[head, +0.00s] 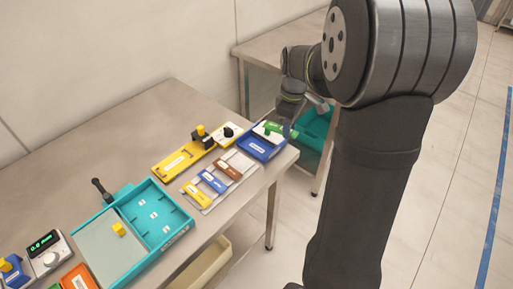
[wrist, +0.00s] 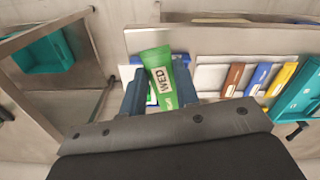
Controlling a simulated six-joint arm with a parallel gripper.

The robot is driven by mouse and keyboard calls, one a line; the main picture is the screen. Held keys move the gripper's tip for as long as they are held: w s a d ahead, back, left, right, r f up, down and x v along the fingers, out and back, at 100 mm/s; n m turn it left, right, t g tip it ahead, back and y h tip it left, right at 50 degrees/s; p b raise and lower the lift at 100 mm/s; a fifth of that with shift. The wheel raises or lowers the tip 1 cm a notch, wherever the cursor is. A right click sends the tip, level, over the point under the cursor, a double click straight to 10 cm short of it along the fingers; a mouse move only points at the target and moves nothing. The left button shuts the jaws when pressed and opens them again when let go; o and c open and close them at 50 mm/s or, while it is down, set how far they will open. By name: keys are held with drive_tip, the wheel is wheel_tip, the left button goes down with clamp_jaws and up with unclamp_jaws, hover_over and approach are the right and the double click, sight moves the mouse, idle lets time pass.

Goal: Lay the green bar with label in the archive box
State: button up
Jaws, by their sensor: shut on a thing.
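The green bar (wrist: 158,70) carries a white label reading WED. My gripper (wrist: 160,88) is shut on it, with a dark finger on each side, in the wrist view. In the head view the green bar (head: 273,131) shows small at my gripper (head: 281,127), over a blue open box (head: 261,149) at the table's right end. This blue box looks like the archive box; its blue rim (wrist: 136,58) shows behind the bar in the wrist view. Whether the bar touches the box I cannot tell.
A grey rack (head: 206,205) left of the blue box holds yellow, blue and brown bars. A yellow fixture (head: 176,165) and a white dial unit (head: 227,134) stand behind. A teal tray (head: 178,242) is further left. A teal bin (head: 318,122) stands beyond the table's right edge.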

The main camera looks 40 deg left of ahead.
drive_tip(key=w+d+m, duration=0.1)
drive_tip(key=d+m, duration=0.1)
drive_tip(key=d, duration=0.1)
hover_over(263, 152)
drive_tip(key=shift+m, duration=0.3)
wheel_tip(263, 152, down, 7)
drive_tip(key=shift+w+f, duration=0.1)
drive_tip(key=shift+f, duration=1.95)
drive_tip(key=shift+f, duration=0.2)
drive_tip(key=o, duration=0.7)
drive_tip(key=shift+r, duration=0.1)
